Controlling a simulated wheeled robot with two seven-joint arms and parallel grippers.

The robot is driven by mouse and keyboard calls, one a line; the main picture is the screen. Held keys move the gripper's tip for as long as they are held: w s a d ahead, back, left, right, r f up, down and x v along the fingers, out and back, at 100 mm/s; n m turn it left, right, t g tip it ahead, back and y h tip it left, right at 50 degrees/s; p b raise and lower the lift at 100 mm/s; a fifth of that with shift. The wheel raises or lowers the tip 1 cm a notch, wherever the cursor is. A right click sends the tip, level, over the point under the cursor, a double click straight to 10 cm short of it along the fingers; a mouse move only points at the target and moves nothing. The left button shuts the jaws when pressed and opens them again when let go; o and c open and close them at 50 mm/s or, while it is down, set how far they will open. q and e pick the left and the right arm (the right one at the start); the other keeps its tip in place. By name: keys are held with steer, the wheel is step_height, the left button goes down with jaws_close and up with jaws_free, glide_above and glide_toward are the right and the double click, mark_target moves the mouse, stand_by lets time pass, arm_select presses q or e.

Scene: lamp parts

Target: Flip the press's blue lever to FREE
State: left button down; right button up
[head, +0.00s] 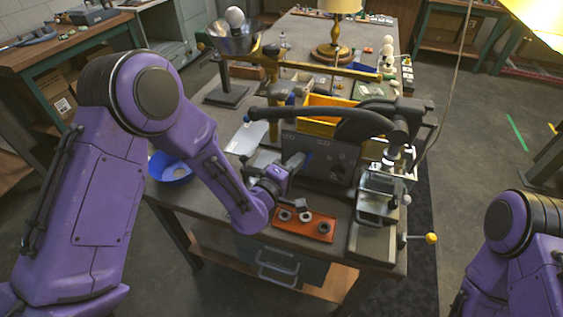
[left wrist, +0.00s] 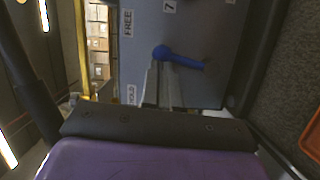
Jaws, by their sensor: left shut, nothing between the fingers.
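The press (head: 325,155) stands on the workbench, with a grey panel facing me. In the left wrist view its panel (left wrist: 205,30) carries a blue lever (left wrist: 184,60), its rounded end toward the white FREE and HOLD labels. The lever lies roughly between the heights of these labels, lined up with neither. My left gripper (head: 299,161) is at the panel. In the left wrist view its fingers (left wrist: 157,68) are shut and empty, tips right by the lever's rounded end; I cannot tell whether they touch. My right gripper is out of sight.
An orange tray (head: 305,226) with dark rings lies in front of the panel. A vise-like fixture (head: 376,205) with a yellow-knobbed handle stands to the right. A blue bowl (head: 170,168) is at the left edge. A yellow bin (head: 323,115) and the press's dark arm sit behind the panel.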

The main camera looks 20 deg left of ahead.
arm_select(q)
steer(key=shift+d+m+g, duration=0.3)
steer(key=shift+d+m, duration=0.5)
steer(key=shift+d, duration=0.05)
steer(key=shift+s, duration=0.1)
